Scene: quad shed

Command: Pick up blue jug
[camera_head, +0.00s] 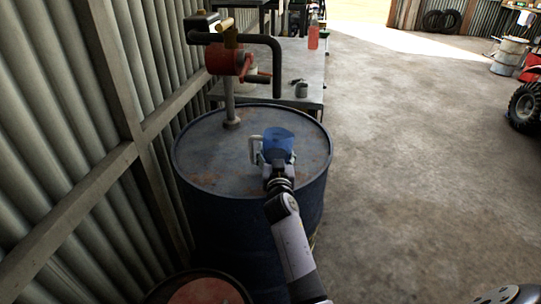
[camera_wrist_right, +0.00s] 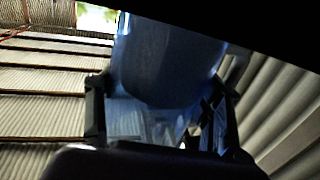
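The blue jug (camera_head: 279,140) with a pale handle on its left shows in the head view over the right part of the dark blue drum's top (camera_head: 215,165). My right gripper (camera_head: 277,158) is at the near side of the jug, its arm coming up from the bottom. In the right wrist view the jug (camera_wrist_right: 165,60) fills the space between the two fingers (camera_wrist_right: 160,115), which appear closed against its sides. I cannot tell whether the jug touches the drum top. My left gripper is not in view.
A red hand pump (camera_head: 228,62) with a bent dark pipe rises from the drum. A corrugated wall (camera_head: 50,130) closes the left. Concrete floor on the right is open.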

